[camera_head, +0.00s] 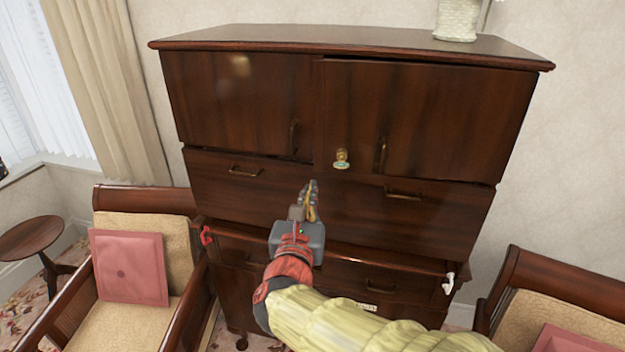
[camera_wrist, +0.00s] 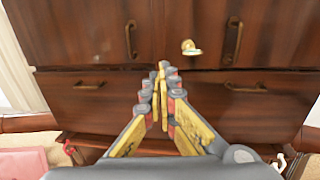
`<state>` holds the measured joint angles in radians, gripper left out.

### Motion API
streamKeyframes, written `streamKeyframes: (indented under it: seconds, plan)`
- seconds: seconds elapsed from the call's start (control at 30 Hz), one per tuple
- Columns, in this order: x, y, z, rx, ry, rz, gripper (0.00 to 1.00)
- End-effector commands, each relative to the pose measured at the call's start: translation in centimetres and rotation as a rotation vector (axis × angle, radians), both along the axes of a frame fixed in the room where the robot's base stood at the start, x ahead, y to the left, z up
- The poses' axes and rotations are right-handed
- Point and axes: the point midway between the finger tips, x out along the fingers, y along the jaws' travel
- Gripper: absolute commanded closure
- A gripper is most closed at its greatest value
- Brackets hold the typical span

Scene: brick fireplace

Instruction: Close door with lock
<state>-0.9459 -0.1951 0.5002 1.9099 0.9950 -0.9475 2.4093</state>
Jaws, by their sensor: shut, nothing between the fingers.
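A dark wooden cabinet (camera_head: 250,200) has two upper doors side by side. The left door (camera_head: 230,95) and right door (camera_head: 430,115) each carry a vertical handle near the middle seam. A small brass lock (camera_head: 341,160) sits at the lower inner corner of the right door; it also shows in the wrist view (camera_wrist: 190,48). Both doors look closed or nearly so; I cannot tell whether a small gap remains. My gripper (camera_head: 311,186) is shut and empty, in front of the drawers, below and left of the lock. Its fingertips (camera_wrist: 162,68) point toward the cabinet.
Drawers with brass handles (camera_head: 404,193) lie below the doors. An armchair with a pink cushion (camera_head: 128,268) stands at left, another armchair (camera_head: 560,300) at right. A white woven pot (camera_head: 457,20) stands on the cabinet top. A small round table (camera_head: 30,238) is at far left.

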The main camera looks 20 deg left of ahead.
Motion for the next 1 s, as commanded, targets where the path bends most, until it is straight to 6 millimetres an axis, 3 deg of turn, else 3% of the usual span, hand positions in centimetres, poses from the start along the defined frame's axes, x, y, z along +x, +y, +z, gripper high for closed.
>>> streamKeyframes:
  seconds: [0.6,0.8,1.0]
  plan:
    - [10.8,2.1,-0.1,-0.004,0.003,0.0,1.0]
    - [12.6,2.5,-0.1,-0.003,0.001,0.0,1.0]
    - [13.0,2.6,-0.1,-0.004,0.002,0.002,1.0]
